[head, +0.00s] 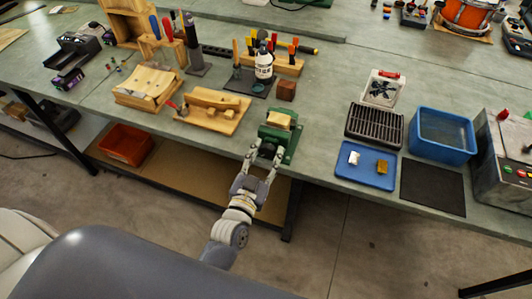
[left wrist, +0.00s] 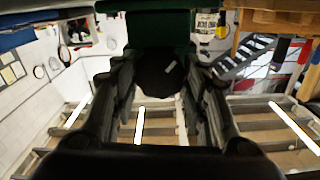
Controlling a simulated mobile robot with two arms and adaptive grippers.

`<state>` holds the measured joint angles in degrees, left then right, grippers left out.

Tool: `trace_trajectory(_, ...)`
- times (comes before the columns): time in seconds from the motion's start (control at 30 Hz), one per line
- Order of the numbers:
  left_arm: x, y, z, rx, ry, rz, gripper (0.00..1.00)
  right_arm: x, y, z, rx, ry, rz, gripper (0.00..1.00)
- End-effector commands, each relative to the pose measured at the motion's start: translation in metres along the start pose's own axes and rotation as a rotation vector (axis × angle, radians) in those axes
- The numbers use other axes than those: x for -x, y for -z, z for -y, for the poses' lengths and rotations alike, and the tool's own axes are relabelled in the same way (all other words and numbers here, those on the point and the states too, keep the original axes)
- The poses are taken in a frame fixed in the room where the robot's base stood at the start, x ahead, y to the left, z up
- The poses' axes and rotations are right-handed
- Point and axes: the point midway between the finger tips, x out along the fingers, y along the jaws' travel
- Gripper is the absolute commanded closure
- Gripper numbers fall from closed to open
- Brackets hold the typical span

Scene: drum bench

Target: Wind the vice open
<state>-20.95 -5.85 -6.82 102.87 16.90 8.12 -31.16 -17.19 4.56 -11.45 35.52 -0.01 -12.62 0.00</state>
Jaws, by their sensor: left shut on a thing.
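The green vice (head: 289,143) is mounted at the front edge of the bench, with a light wooden block (head: 279,120) at its top. In the left wrist view the vice's green body (left wrist: 160,25) shows at the top. My left gripper (head: 264,158) is at the vice's front and is shut on the vice handle. In the left wrist view a dark round part, seemingly the handle's hub (left wrist: 160,75), sits between my two fingers. The fingers hide most of the handle, and the jaw gap is too small to tell. My right gripper is not in view.
A wooden board with a tool on it (head: 212,110) lies left of the vice. A small brown block (head: 286,90) and a white bottle (head: 264,64) stand behind. A blue tray (head: 366,180) and blue bin (head: 443,153) are to the right. An orange bin (head: 126,144) is on the lower shelf.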

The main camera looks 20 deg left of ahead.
Motion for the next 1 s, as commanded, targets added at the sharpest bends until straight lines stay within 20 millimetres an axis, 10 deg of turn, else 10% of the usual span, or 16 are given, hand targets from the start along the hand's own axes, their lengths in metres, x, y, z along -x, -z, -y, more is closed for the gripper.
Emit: trace_trajectory(1.0,-0.001,0.000,0.002,0.938,-0.002,-0.002,0.83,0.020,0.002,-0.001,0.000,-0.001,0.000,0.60)
